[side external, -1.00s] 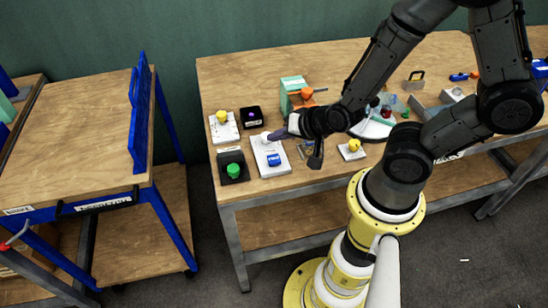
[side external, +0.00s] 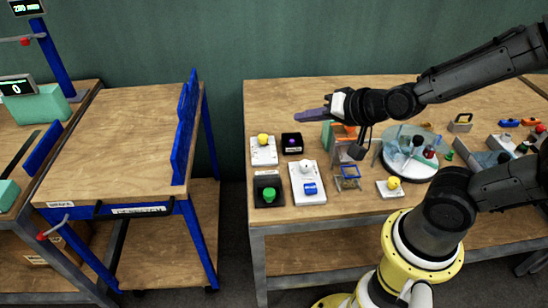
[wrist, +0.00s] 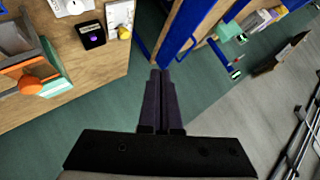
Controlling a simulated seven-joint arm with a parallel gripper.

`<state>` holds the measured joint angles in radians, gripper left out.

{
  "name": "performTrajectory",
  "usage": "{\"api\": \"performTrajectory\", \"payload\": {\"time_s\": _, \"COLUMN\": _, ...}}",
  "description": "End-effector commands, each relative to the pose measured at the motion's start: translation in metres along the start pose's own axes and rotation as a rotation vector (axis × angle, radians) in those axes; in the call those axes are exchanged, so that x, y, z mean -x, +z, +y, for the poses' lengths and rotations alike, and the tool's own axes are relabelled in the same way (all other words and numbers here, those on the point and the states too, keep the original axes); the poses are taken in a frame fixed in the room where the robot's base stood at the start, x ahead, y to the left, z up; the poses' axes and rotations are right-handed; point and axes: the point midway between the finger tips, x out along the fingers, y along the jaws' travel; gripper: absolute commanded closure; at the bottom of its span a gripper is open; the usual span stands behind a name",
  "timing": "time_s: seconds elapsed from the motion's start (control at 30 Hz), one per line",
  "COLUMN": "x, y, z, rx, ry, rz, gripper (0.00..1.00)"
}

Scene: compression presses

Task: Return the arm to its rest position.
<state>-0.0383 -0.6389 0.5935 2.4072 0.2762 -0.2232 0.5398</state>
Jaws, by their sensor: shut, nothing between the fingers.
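My gripper (side external: 313,115) is raised above the back left part of the wooden workbench (side external: 285,93) in the side external view, its fingers pointing left. In the wrist view my gripper (wrist: 160,75) has its two dark fingers together, with nothing between them. It touches none of the objects on the bench. My arm reaches in from the right, bent above the bench.
Below my gripper stand a white box with a yellow button (side external: 263,140), a black box with a purple button (side external: 292,142), a green button box (side external: 269,193) and a white box with a blue part (side external: 310,188). A glass dome (side external: 410,142) stands further right. A blue-framed cart (side external: 187,130) is left.

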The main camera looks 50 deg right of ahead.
Motion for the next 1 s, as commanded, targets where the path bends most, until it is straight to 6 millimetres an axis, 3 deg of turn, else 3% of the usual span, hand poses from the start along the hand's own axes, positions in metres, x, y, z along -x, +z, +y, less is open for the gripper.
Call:
{"api": "performTrajectory", "payload": {"time_s": 0.1, "x": 0.039, "y": -0.014, "z": -0.023, "rx": 0.146, "ry": -0.027, "rz": -0.041, "gripper": 1.00}}
{"api": "performTrajectory", "payload": {"time_s": 0.2, "x": 0.070, "y": -0.014, "z": -0.027, "rx": 0.287, "ry": -0.015, "rz": -0.097, "gripper": 1.00}}
{"api": "performTrajectory", "payload": {"time_s": 0.37, "x": 0.115, "y": -0.004, "z": -0.013, "rx": 0.509, "ry": 0.045, "rz": -0.208, "gripper": 1.00}}
{"api": "performTrajectory", "payload": {"time_s": 0.5, "x": 0.140, "y": 0.011, "z": 0.010, "rx": 0.662, "ry": 0.114, "rz": -0.332, "gripper": 1.00}}
{"api": "performTrajectory", "payload": {"time_s": 0.7, "x": 0.154, "y": 0.030, "z": 0.036, "rx": 0.766, "ry": 0.175, "rz": -0.478, "gripper": 1.00}}
{"api": "performTrajectory", "payload": {"time_s": 1.0, "x": 0.155, "y": 0.032, "z": 0.037, "rx": 0.781, "ry": 0.173, "rz": -0.490, "gripper": 1.00}}
